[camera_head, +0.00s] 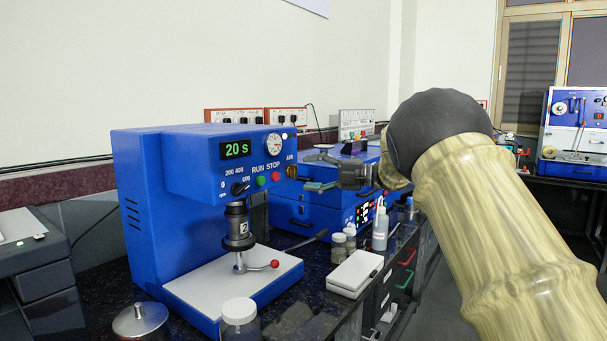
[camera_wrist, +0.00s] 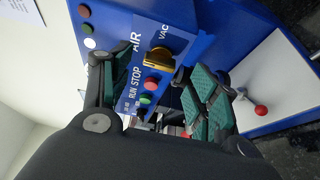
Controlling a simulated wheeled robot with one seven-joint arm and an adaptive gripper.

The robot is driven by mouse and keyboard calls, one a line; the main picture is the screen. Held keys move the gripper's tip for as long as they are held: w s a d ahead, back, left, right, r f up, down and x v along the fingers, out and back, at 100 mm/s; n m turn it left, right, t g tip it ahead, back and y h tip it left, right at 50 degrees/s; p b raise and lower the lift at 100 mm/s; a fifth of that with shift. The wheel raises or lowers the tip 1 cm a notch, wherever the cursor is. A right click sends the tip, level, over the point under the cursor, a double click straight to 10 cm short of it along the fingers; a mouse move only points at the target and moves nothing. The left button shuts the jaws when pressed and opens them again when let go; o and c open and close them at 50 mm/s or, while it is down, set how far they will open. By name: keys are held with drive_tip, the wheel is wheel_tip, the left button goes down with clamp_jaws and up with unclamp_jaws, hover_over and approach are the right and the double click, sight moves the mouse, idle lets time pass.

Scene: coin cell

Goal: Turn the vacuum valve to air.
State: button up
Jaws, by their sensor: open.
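The vacuum valve is a brass-yellow knob (camera_wrist: 157,57) on the blue machine's front panel, near the AIR and VAC labels in the wrist view. In the head view the valve (camera_head: 292,172) shows small at the panel's right edge, below AIR. I cannot tell for sure which label the knob points to. My gripper (camera_head: 308,172) is open in front of the panel at the valve's height, close to it. In the wrist view my gripper (camera_wrist: 142,68) has green-padded fingers spread to either side of the valve. I cannot see contact.
Red STOP (camera_wrist: 151,84) and green RUN (camera_wrist: 146,99) buttons sit beside the valve. Below the head is a red-balled lever (camera_head: 274,264) over a white base plate (camera_head: 205,285). A lidded jar (camera_head: 240,318), bottles (camera_head: 380,230) and a white box (camera_head: 355,270) stand on the dark bench.

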drive_tip(key=v, duration=0.8)
drive_tip(key=shift+d, duration=0.35)
